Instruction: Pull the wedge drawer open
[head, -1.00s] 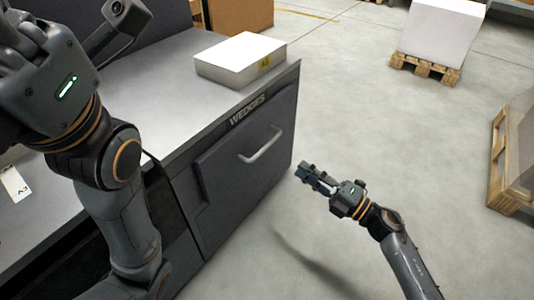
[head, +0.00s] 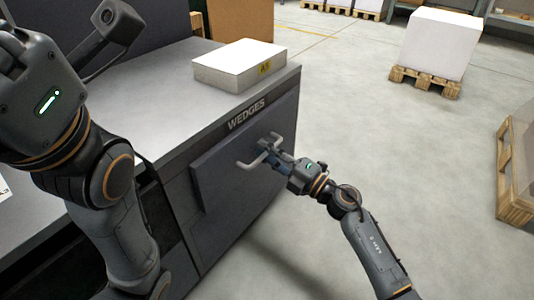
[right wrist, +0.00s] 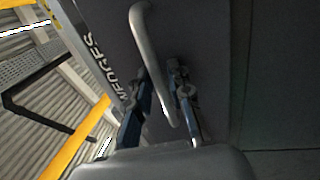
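The wedge drawer (head: 222,178) is a dark grey front panel under a "WEDGES" label, at the end of the grey cabinet. It looks closed. Its bar handle (head: 245,165) is pale metal; it also crosses the right wrist view (right wrist: 153,55). My right gripper (head: 268,147) is at the handle. In the right wrist view my right gripper (right wrist: 160,95) has its two blue-grey fingers apart, one on each side of the bar, with gaps showing. My left arm fills the left of the head view; its gripper fingers are cut off or hidden.
A white box (head: 240,63) with a yellow label lies on the cabinet top (head: 165,95). Pallets with pale loads (head: 438,45) stand farther back and at the right edge (head: 517,170). The floor (head: 400,150) to the right of the drawer is clear.

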